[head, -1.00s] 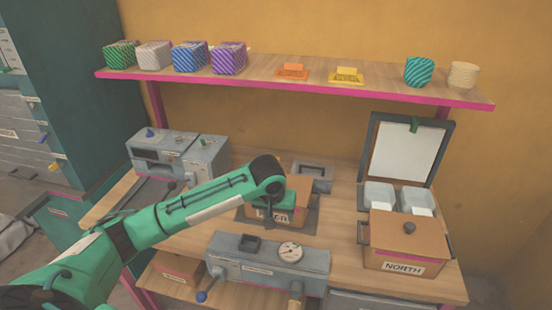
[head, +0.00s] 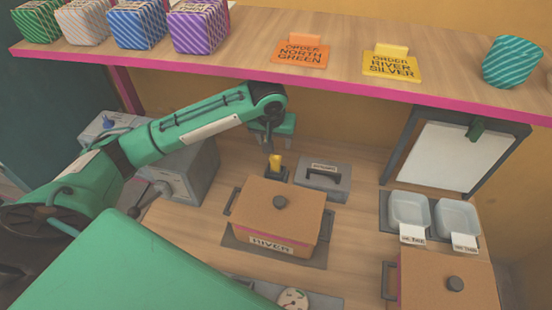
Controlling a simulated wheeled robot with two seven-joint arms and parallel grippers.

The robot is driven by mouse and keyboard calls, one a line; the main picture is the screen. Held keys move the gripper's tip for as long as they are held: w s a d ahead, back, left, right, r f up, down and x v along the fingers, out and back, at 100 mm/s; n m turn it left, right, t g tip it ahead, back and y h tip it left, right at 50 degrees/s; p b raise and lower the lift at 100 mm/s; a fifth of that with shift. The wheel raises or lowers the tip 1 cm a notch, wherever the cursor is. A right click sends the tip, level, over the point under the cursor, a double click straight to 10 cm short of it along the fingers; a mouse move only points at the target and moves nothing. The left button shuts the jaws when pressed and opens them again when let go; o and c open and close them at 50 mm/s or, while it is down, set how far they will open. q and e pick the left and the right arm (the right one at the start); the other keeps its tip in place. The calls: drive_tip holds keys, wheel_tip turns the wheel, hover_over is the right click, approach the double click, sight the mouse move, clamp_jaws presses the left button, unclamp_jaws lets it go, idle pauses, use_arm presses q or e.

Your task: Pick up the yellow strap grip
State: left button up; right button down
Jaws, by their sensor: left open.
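A small yellow block (head: 276,161), which looks like the yellow strap grip, stands upright in a small dark holder (head: 277,175) on the bench, behind the RIVER box (head: 295,205). My left gripper (head: 268,146) points down just above and slightly left of the yellow block. It is open and empty, and its fingers are small and partly hard to make out against the bench. I cannot tell whether a fingertip touches the block. My right gripper is not in view.
A grey tray with a dark handle (head: 325,177) stands right of the holder. The pink-edged shelf (head: 225,68) hangs over the bench and holds wrapped boxes and order cards. Two white trays (head: 410,210) and a lidded box (head: 425,285) are at the right.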

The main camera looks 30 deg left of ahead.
sight(275, 158)
use_arm(q)
drive_tip(key=p+x, duration=0.1)
drive_tip(key=x, duration=0.7)
drive_tip(key=shift+w+a+f, duration=0.1)
drive_tip(key=shift+w+f, duration=0.05)
drive_tip(key=shift+f, duration=0.05)
drive_tip(key=p+x, duration=0.1)
drive_tip(key=x, duration=0.1)
drive_tip(key=p+x, duration=0.1)
drive_tip(key=x, duration=0.1)
drive_tip(key=shift+s, duration=0.4)
drive_tip(key=shift+w+f, duration=0.2)
drive_tip(key=shift+f, duration=0.5)
drive_tip(key=shift+r, duration=0.1)
drive_tip(key=c, duration=1.1)
